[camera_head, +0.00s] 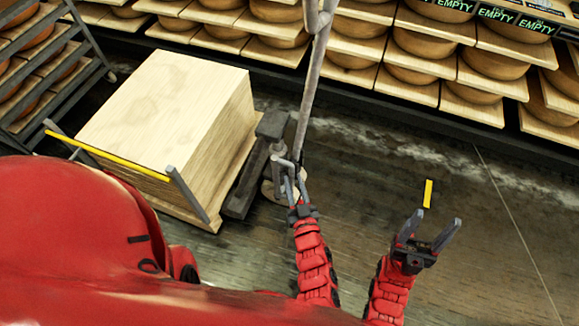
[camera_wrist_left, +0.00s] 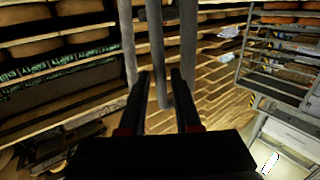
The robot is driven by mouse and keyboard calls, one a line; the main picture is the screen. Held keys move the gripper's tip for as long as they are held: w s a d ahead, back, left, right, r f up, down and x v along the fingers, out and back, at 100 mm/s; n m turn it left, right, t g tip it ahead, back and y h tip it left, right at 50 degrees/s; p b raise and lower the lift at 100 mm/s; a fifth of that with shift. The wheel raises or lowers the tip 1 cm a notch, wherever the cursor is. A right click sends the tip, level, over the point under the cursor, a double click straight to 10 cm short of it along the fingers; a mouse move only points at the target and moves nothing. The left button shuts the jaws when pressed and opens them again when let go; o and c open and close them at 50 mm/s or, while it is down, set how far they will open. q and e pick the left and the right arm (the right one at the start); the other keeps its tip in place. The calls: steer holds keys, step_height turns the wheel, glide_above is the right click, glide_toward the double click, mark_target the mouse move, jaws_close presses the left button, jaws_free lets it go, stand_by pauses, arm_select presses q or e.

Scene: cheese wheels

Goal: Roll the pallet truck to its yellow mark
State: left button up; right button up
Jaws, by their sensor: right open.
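The pallet truck (camera_head: 242,180), a dark grey unit with a tall grey handle pole (camera_head: 305,100), stands at the left under a pale block-shaped load (camera_head: 165,105). My left gripper (camera_head: 293,182) is at the lower part of the pole in the head view. In the left wrist view its dark fingers (camera_wrist_left: 160,85) stand either side of a grey bar (camera_wrist_left: 156,40); whether they grip it is unclear. My right gripper (camera_head: 434,232) is open and empty, apart from the truck. A short yellow mark (camera_head: 428,193) lies on the floor at the right, just above my right gripper in the picture.
Shelves of cheese wheels (camera_head: 425,45) on boards run along the back. A grey rack (camera_head: 50,65) with cheeses stands at the far left. A thin yellow bar (camera_head: 105,155) crosses before the load. The dark floor (camera_head: 370,165) between pole and mark is clear.

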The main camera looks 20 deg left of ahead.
arm_select(q)
steer(key=x, duration=0.5)
steer(key=shift+w+a, duration=0.15)
steer(key=shift+w, duration=0.25)
jaws_close()
stand_by(1.0)
